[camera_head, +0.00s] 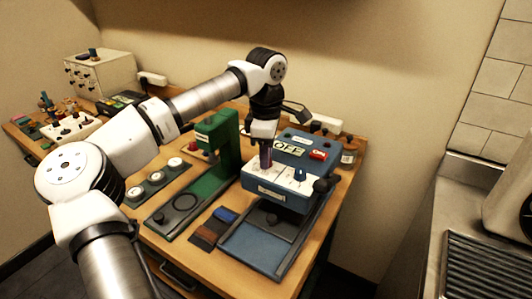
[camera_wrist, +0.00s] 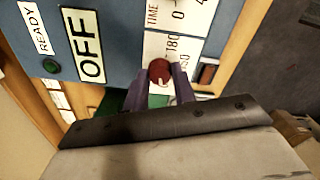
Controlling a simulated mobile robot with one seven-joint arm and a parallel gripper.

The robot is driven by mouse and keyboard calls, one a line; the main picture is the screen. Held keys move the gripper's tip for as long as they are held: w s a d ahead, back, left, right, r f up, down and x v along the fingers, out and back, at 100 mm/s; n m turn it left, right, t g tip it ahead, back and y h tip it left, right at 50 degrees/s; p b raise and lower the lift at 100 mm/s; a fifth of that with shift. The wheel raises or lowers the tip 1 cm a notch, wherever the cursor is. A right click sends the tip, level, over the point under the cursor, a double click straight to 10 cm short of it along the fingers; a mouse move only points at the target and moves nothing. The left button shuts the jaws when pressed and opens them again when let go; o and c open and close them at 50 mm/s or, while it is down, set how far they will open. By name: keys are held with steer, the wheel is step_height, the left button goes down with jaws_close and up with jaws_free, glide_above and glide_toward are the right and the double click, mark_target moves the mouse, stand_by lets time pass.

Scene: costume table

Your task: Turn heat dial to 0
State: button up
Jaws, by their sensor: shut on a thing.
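The blue heat press (camera_head: 306,152) stands on the wooden table, with a white dial panel on its front. The heat dial (camera_wrist: 159,70) is a dark red knob beside the printed numbers 180 and 150 in the wrist view. My gripper (camera_wrist: 161,78) is shut on this dial, one purple finger on each side. A pale pointer mark shows on the knob, but its exact reading is unclear. In the head view my gripper (camera_head: 266,160) reaches down to the left part of the panel and hides the dial. The dial's 0 mark is not visible.
A blue time dial (camera_head: 299,174) sits to the right on the same panel. An OFF sign (camera_wrist: 84,45) and a READY label (camera_wrist: 35,27) are on the press. A black ball handle (camera_head: 321,185) sticks out at right. A green press (camera_head: 218,135) stands left.

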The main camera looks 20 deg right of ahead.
steer(key=shift+r, duration=0.1)
steer(key=o, duration=1)
step_height(320, 180, up, 14)
steer(key=b, duration=0.2)
